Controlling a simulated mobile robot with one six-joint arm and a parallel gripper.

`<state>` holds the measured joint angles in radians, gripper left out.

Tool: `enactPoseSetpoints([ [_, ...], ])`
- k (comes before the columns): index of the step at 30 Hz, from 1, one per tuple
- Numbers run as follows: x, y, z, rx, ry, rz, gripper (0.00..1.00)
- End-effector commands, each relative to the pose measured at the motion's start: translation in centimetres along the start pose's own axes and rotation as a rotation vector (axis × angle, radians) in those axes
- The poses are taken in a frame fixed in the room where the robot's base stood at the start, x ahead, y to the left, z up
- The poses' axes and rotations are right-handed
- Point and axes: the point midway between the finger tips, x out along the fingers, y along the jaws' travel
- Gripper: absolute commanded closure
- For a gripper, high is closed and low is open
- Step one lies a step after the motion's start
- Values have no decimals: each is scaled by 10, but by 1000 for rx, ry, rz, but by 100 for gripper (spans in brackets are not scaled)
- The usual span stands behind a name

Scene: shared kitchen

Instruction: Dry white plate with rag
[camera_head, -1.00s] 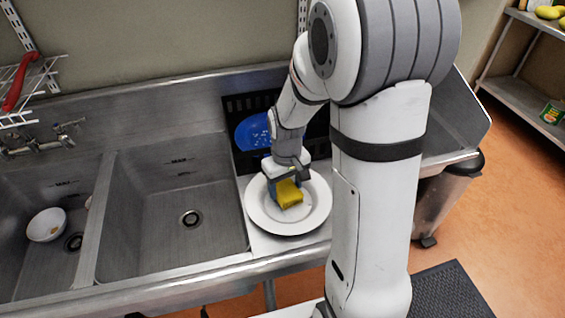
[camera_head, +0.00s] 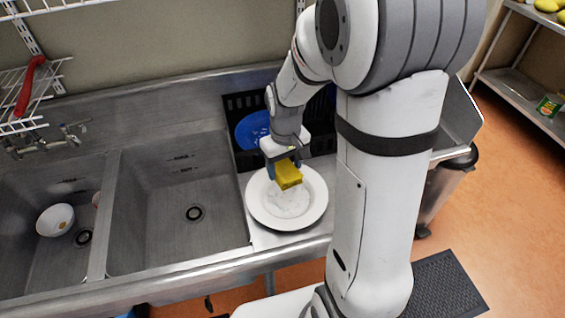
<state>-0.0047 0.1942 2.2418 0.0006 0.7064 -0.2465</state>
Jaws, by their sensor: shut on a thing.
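The white plate (camera_head: 307,207) lies flat on the steel drainboard to the right of the sinks. Whitish marks show on its middle. My gripper (camera_head: 284,168) is over the back part of the plate and is shut on a folded yellow rag (camera_head: 288,176). The rag appears to be just above the plate; I cannot tell whether it touches it. The gripper's fingers are partly hidden by the rag.
A black rack (camera_head: 240,105) with a blue plate (camera_head: 253,130) stands behind the white plate. Two sink basins (camera_head: 180,210) lie to the left, the far left one holding a white bowl (camera_head: 55,219). A bin (camera_head: 445,190) stands at the right.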

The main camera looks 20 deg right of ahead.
Motion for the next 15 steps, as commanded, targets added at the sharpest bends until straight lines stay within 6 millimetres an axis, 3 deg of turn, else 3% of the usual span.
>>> enactPoseSetpoints([
  [10, -2, 0, 2, 1, 0, 0, 67],
  [15, -16, -5, 20, 1, 1, 0, 67],
])
